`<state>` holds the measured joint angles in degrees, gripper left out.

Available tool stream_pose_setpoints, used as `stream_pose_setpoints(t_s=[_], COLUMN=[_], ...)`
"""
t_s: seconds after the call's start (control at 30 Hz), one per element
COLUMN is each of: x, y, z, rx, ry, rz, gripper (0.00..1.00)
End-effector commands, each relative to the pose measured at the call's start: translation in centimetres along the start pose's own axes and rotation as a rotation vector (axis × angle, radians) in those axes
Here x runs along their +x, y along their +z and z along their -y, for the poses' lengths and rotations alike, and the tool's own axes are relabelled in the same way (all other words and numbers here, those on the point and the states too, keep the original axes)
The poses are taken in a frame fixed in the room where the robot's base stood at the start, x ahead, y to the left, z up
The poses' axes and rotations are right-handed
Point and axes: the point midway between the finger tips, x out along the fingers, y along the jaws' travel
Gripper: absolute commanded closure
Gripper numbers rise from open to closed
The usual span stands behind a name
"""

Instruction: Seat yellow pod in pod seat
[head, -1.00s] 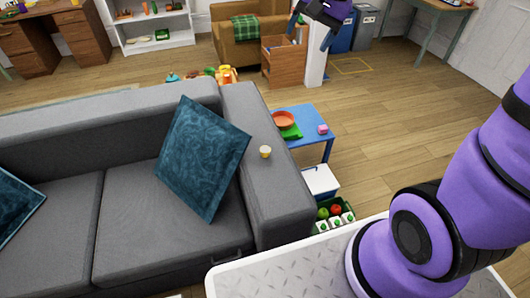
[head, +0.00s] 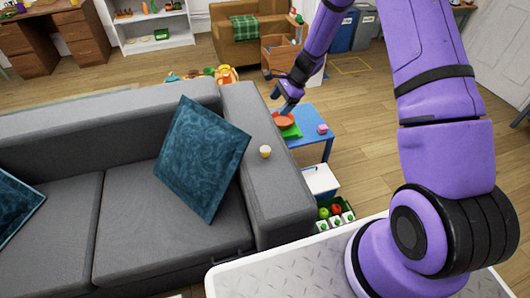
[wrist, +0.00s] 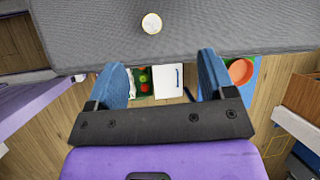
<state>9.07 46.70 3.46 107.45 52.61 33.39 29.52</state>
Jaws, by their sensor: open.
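The yellow pod (head: 265,151), a small pale cup with yellow on it, stands on the grey sofa's armrest. It also shows near the top of the wrist view (wrist: 152,23), ahead of my fingers and apart from them. My gripper (head: 283,101) is in the air in front of the blue table as the head view sees it, beyond the pod and to its right. In the wrist view my gripper (wrist: 160,62) has its two blue fingers wide apart with nothing held between them. I cannot pick out the pod seat in either view.
The grey sofa (head: 130,110) carries a teal cushion (head: 203,157) beside the armrest. The blue table (head: 318,117) holds an orange bowl (head: 284,119) and a pink block (head: 322,129). A white box (head: 320,180) and a green crate (head: 322,228) stand on the floor beside the sofa.

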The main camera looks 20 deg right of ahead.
Motion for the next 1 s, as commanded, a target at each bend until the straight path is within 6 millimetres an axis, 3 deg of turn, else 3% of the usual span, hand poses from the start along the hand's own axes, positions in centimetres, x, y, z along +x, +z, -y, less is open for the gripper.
stream_pose_setpoints(t_s=[0.1, 0.3, 0.5, 1.0], x=[4.5, 9.9, 11.9, 17.4], y=[-2.7, -5.8, -7.0, -6.8], z=[-0.7, -1.9, -2.5, -2.6], rx=[0.119, 0.269, 0.328, 0.328], ry=[0.012, 0.021, 0.022, 0.023], rz=[0.013, 0.023, 0.024, 0.025], gripper=[0.24, 0.24, 0.24, 0.24])
